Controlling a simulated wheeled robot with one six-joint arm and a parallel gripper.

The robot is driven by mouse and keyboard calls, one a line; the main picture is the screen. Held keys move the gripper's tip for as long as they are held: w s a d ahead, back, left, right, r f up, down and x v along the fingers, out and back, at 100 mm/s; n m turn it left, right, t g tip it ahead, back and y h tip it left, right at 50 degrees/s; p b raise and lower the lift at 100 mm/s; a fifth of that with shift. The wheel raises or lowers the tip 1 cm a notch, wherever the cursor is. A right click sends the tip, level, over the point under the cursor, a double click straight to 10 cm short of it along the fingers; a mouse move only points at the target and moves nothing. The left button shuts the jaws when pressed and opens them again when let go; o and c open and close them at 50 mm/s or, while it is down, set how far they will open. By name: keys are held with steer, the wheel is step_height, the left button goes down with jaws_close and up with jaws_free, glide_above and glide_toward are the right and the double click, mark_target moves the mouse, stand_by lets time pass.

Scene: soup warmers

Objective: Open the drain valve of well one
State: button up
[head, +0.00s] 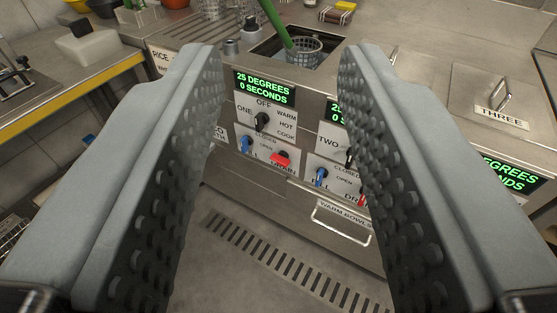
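The control panel of well one (243,110) is on the counter front, between my fingers in the picture. Its red drain valve handle (281,158) sits low on the panel, by the CLOSED and OPEN marks. It looks roughly sideways; I cannot tell its exact setting. A blue fill handle (246,144) is to its left and a black dial (262,121) is above. The display (264,87) reads 25 degrees, 0 seconds. My gripper (283,60) is open and empty, its two fingers wide apart in front of the panel and not touching the handle.
Well two's panel (328,142), with its own blue handle (320,176), is close on the right, partly behind my right finger. A drawer handle (341,224) juts out below. A basket (303,53) with a green handle stands in the open well above. A floor grate (285,262) lies below.

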steer(key=o, duration=0.6)
steer(key=shift+w, duration=0.2)
steer(key=o, duration=0.3)
steer(key=w+a+f, duration=0.1)
steer(key=w+f, duration=0.1)
steer(key=w, duration=0.3)
steer(key=w+a+f+m, duration=0.1)
steer(key=w+f, duration=0.2)
steer(key=w, duration=0.2)
steer(key=w+a+f+m+y, duration=0.1)
steer(key=w+a+f, duration=0.1)
steer(key=w, duration=0.3)
steer(key=shift+w+f, duration=0.25)
steer(key=shift+f, duration=0.25)
steer(key=w+a+f+m+h, duration=0.2)
steer(key=w+a+f+m, duration=0.1)
steer(key=w+f, duration=0.85)
steer(key=m+g+h, duration=0.2)
steer(key=h, duration=0.6)
glide_toward(278, 163)
steer(key=x, duration=0.9)
steer(key=shift+w, duration=0.25)
steer(key=shift+c, duration=0.4)
